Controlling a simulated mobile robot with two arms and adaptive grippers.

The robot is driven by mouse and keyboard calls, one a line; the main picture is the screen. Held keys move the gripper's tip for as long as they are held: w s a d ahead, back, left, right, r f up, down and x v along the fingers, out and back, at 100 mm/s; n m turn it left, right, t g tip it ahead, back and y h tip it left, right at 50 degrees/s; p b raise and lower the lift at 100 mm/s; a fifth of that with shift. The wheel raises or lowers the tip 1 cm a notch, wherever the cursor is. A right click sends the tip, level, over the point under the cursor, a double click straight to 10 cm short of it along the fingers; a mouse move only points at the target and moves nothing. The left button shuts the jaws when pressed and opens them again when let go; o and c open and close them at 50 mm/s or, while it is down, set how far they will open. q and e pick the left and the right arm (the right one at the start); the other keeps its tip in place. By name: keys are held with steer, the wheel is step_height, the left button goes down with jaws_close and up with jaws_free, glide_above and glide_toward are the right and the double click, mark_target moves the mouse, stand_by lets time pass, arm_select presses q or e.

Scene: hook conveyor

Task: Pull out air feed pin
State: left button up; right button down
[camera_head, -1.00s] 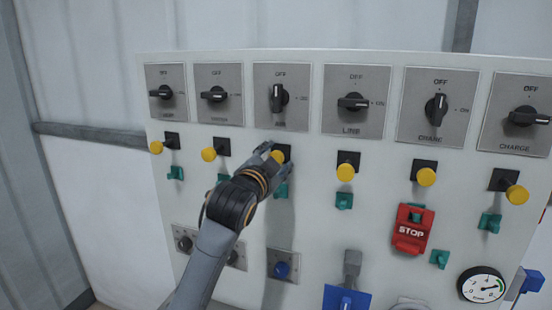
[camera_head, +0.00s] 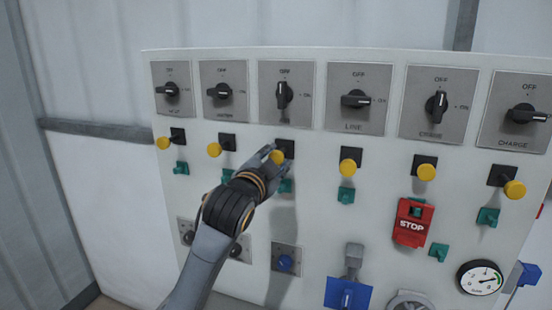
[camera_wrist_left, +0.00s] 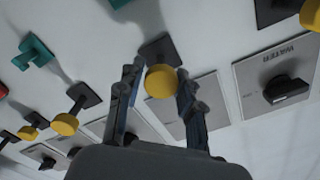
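The yellow-headed pin under the third switch plate is at my left gripper in the head view (camera_head: 277,157), on a black square mount. The plate's label is too small to read surely. My left gripper (camera_head: 276,153) reaches up to this pin from below. In the left wrist view the yellow knob (camera_wrist_left: 161,82) sits between the two fingers of my left gripper (camera_wrist_left: 160,80), with a small gap visible on each side. The fingers look open around it, not closed on it. My right gripper is in neither view.
The white panel carries a row of black rotary switches (camera_head: 356,98) above several other yellow pins (camera_head: 347,166) and green tabs (camera_head: 346,195). A red STOP cover (camera_head: 412,223), a blue handle (camera_head: 348,294) and a gauge (camera_head: 480,278) are lower right.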

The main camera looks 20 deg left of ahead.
arm_select(q)
steer(key=shift+o, duration=0.9)
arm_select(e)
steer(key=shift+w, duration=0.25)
arm_select(q)
steer(key=shift+s, duration=0.15)
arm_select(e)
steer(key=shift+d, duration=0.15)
arm_select(q)
steer(key=s, duration=1.1)
steer(key=shift+s+a, duration=0.25)
steer(key=shift+s, duration=0.15)
